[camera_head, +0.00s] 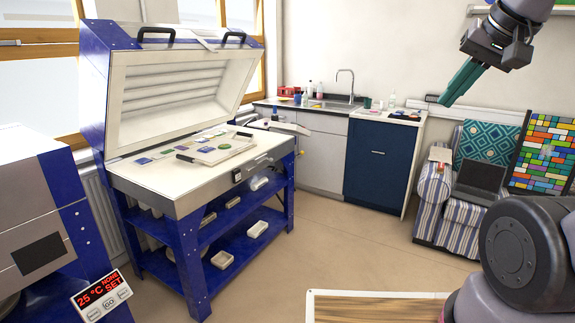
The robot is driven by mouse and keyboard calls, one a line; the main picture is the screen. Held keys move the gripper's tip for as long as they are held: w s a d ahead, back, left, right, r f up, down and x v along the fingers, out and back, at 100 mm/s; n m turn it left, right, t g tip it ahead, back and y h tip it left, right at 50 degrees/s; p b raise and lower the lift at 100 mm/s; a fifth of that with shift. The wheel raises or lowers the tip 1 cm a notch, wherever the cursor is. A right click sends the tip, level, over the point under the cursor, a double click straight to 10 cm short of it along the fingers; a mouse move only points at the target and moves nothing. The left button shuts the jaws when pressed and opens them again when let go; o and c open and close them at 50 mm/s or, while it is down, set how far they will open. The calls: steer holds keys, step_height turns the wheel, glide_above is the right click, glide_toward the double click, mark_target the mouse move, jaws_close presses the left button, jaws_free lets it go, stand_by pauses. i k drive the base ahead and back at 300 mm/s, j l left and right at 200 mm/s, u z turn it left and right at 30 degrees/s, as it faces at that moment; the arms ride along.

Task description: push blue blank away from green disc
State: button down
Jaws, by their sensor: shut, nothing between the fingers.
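The open kiln's pale bed (150,184) bears a white tray (217,150) with dark handles. A green disc (224,146) lies in the tray. A small blue blank (208,150) lies just to its left in the tray; whether they touch is too small to tell. Several other small flat pieces lie on the bed behind and left of the tray. My gripper (447,98) is at the upper right, in the air, far from the tray. Its green fingers are shut with nothing between them, pointing down and left.
The raised kiln lid (175,90) stands over the bed's back. A blue shelf frame (190,240) with pale molds is below. A sink counter (320,107), striped sofa (436,205) and laptop (485,180) are behind.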

mark_target(206, 149)
steer(key=i+u, duration=0.1)
steer(key=i, duration=0.4)
steer(key=i+l+u, duration=0.1)
steer(key=i, duration=0.45)
steer(key=i+l+u, duration=0.15)
steer(key=i, duration=0.35)
steer(key=i+l+u, duration=0.2)
steer(key=i+u, duration=0.3)
steer(key=i+l+u, duration=0.35)
steer(key=u, duration=0.15)
steer(key=i+l+u, duration=0.65)
steer(key=i+l, duration=0.15)
steer(key=i+l+u, duration=0.1)
steer(key=i+l, duration=0.2)
steer(key=l, duration=0.25)
